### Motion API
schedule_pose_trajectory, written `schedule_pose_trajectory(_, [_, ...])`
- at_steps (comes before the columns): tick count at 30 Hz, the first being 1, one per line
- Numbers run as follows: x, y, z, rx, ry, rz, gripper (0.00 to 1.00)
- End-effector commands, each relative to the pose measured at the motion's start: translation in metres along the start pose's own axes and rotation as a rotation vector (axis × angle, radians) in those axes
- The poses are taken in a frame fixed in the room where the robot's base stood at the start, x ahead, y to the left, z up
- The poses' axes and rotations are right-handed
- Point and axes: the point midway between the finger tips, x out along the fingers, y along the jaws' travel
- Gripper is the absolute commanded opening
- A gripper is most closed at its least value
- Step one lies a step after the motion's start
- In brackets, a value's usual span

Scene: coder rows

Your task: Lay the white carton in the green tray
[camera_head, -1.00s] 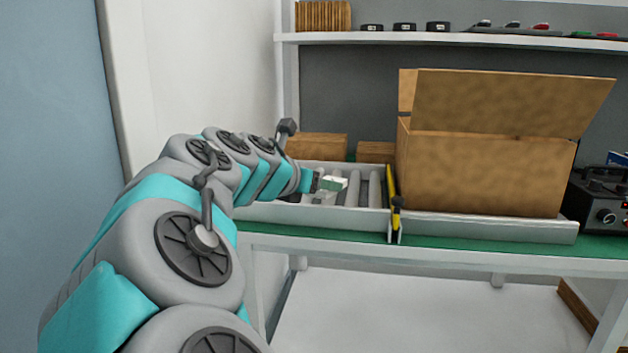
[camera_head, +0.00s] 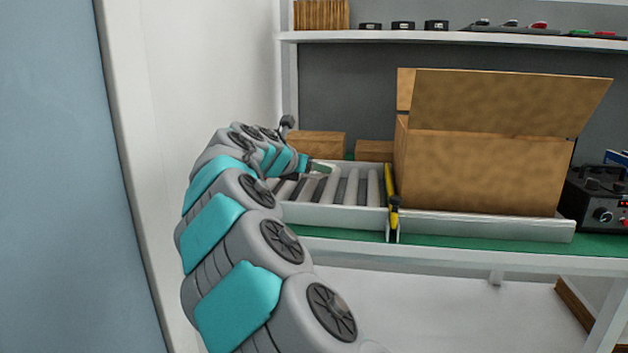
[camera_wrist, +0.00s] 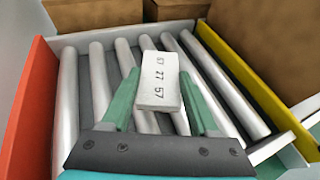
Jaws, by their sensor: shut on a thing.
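The white carton (camera_wrist: 159,82), a small block with dark printed digits on its face, is between the green fingers of my gripper (camera_wrist: 158,74) in the wrist view. The gripper is shut on it and holds it over grey rollers. In the head view my gripper (camera_head: 309,166) and the carton (camera_head: 323,167) look small at the end of my arm, over the roller section left of the large box. I cannot make out a green tray in either view.
The roller bed (camera_head: 345,190) has a red side wall (camera_wrist: 28,105) and a yellow one (camera_wrist: 255,85). A large open cardboard box (camera_head: 485,170) stands to its right. Brown boxes (camera_head: 316,144) stand behind it. A black device (camera_head: 600,205) is at far right.

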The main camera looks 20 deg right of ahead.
Motion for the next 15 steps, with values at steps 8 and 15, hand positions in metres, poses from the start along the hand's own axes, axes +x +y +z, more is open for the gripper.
schedule_pose_trajectory(8, [0.011,0.0,-0.028,-0.001,-0.003,0.001,0.01])
schedule_pose_trajectory(15, [0.011,0.0,-0.029,0.0,-0.002,0.001,0.01])
